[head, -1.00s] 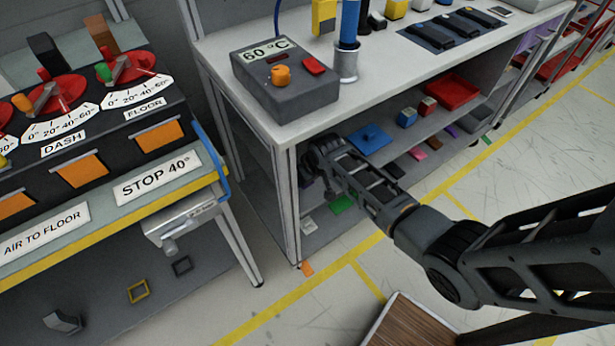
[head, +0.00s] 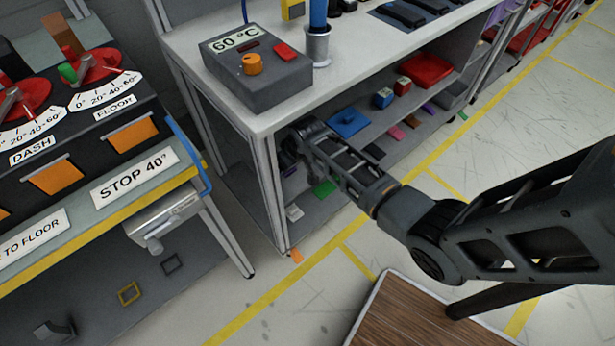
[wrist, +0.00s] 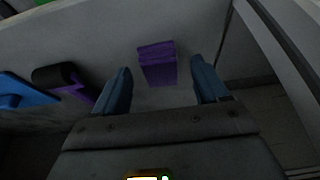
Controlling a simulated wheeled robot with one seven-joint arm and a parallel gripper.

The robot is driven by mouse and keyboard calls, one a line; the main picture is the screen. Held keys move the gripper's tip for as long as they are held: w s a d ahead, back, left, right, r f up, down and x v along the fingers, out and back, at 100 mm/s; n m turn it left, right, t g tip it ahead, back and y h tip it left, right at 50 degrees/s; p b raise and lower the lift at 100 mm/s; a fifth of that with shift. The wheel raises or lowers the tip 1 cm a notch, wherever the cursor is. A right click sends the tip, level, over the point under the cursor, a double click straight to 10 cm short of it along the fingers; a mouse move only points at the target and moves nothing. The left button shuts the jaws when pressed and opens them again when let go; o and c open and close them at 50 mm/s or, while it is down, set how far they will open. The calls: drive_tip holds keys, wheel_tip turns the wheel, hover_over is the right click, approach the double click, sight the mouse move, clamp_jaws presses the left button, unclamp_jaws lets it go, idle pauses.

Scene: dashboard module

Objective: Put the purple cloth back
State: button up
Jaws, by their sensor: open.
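In the wrist view a folded purple cloth (wrist: 157,64) lies on a pale grey surface, ahead of my gripper (wrist: 161,68). The cloth shows in the gap between the two blue-grey fingers, which are apart with nothing held. I cannot tell how far it is from the fingertips. In the head view my arm's end reaches under the bench top by the shelves, and its fingers are hidden there. A small purple piece (head: 428,108) lies on the lower shelf to the right; I cannot tell whether it is the same cloth.
The wrist view shows a black piece (wrist: 62,76) with a purple strip, and a blue lid-like item (wrist: 22,92), at left. The bench's post (head: 272,190) stands close to my arm. A green cloth (head: 324,188) lies low under the bench; an orange piece (head: 297,256) lies by its foot.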

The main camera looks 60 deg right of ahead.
drive_tip(key=shift+v, duration=1.05)
drive_tip(key=s+a, duration=0.3)
drive_tip(key=s, duration=0.9)
drive_tip(key=s+a+r+t, duration=0.2)
drive_tip(key=s+a+r, duration=0.1)
drive_tip(key=a, duration=0.6)
drive_tip(key=s+a+r+t, duration=0.2)
drive_tip(key=s+a+r, duration=0.2)
drive_tip(key=a, duration=0.5)
drive_tip(key=s+r+n+t, duration=0.1)
drive_tip(key=s+r+t, duration=0.1)
drive_tip(key=s+r, duration=0.3)
drive_tip(key=s+r+n+t, duration=0.1)
drive_tip(key=s+r, duration=0.4)
drive_tip(key=r, duration=0.6)
drive_tip(key=s+r+n+t+y, duration=0.1)
drive_tip(key=s+r+t, duration=0.2)
drive_tip(key=s+r, duration=0.2)
wheel_tip(320, 180, up, 3)
drive_tip(key=shift+a+r+t, duration=0.2)
drive_tip(key=shift+t, duration=0.2)
